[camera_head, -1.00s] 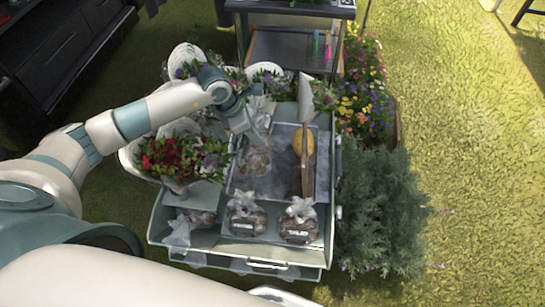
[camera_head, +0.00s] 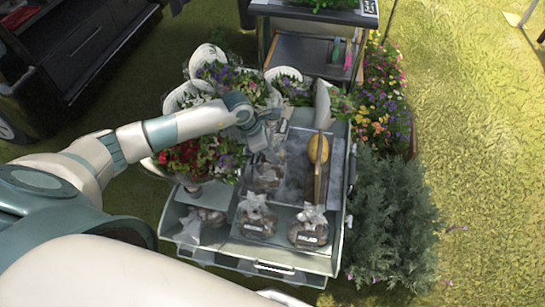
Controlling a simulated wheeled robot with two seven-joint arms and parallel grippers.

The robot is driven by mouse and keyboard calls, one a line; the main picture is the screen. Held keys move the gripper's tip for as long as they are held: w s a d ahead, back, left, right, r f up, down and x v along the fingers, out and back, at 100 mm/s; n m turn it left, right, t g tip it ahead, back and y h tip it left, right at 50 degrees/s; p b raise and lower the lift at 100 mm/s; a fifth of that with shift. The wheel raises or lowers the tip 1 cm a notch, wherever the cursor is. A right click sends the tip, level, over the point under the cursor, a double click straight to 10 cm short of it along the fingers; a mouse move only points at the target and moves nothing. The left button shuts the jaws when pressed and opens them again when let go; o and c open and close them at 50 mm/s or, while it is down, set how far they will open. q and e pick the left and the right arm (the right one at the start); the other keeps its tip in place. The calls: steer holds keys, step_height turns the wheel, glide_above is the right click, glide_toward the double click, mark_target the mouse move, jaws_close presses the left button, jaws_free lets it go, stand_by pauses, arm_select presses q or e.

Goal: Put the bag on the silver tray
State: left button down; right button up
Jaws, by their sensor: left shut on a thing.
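My left gripper (camera_head: 268,150) reaches in from the left over the silver tray (camera_head: 292,186). It is shut on a clear bag (camera_head: 268,176) with brown contents. The bag hangs over the left part of the tray; I cannot tell whether it touches the tray's surface. The fingers partly hide the bag's top. Other similar bags sit in the front of the cart: one at left (camera_head: 205,222), one in the middle (camera_head: 257,224) and one at right (camera_head: 309,234). My right gripper is not in view.
Red and purple flowers (camera_head: 200,158) are close to the left of my gripper. A bushy green plant (camera_head: 390,215) stands right of the cart.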

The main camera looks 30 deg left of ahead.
arm_select(q)
steer(key=shift+f, duration=1.55)
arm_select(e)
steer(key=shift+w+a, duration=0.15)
arm_select(q)
steer(key=c, duration=1.4)
jaws_free()
steer(key=shift+f, duration=0.1)
steer(key=shift+c, duration=0.2)
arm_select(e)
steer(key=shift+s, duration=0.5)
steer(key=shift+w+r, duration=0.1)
